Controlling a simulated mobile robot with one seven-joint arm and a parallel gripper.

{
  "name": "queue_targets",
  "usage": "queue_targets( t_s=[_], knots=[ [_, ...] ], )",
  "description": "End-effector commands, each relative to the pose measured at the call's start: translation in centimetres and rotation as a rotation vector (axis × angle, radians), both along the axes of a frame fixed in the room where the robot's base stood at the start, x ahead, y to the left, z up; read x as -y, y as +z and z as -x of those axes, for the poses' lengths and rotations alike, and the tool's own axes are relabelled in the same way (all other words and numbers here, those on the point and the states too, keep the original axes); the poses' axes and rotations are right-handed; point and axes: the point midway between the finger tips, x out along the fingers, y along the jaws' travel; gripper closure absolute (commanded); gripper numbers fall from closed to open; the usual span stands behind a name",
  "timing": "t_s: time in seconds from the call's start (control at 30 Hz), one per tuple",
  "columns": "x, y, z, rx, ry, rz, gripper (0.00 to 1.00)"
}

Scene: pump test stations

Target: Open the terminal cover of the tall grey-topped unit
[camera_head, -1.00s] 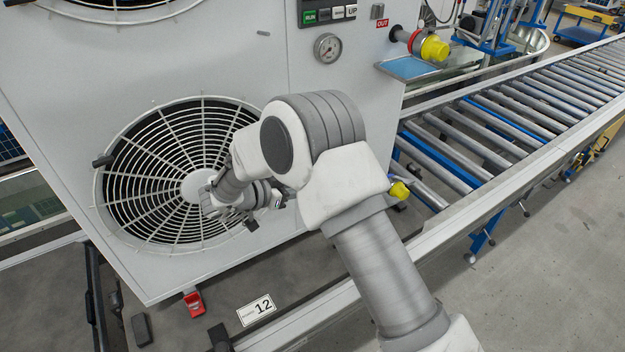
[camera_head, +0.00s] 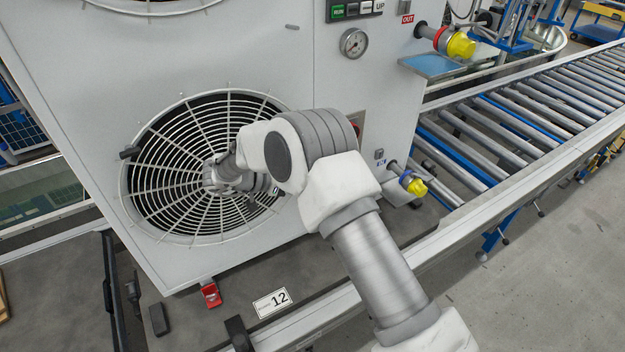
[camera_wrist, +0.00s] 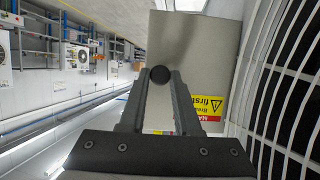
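In the wrist view, a bare metal cover panel (camera_wrist: 190,40) with a yellow warning label (camera_wrist: 203,105) is seen nearly face on. It stands at an angle to the fan face. A round black knob (camera_wrist: 163,75) on it sits between my fingertips, which close against its sides. My gripper (camera_wrist: 162,82) appears shut on the knob. In the head view, my gripper (camera_head: 268,188) is in front of the fan grille of the large light-grey unit (camera_head: 265,60). My arm hides the cover there. The unit's top is out of view.
The fan grille (camera_head: 165,190) is close beside my gripper and also shows at right in the wrist view. A gauge (camera_head: 354,42), yellow-capped ports (camera_head: 460,45) and (camera_head: 416,187), and a blue tray (camera_head: 432,65) are on or near the unit's right side. A roller conveyor (camera_head: 520,130) runs behind.

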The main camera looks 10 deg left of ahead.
Motion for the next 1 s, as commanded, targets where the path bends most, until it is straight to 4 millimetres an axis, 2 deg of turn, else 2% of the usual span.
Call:
queue_targets(
  t_s=[0.03, 0.17, 0.2, 0.57, 1.0],
  knots=[
    [0.0, 0.2, -0.1, 0.005, -0.001, 0.0, 0.67],
    [0.0, 0.1, -0.1, 0.004, 0.0, 0.0, 0.43],
    [0.0, 0.1, -0.1, 0.004, 0.0, 0.0, 0.41],
    [-0.5, 0.2, 0.2, 0.002, 0.001, -0.001, 0.41],
    [-7.1, 3.4, 4.4, 0.003, 0.003, -0.003, 0.41]
  ],
)
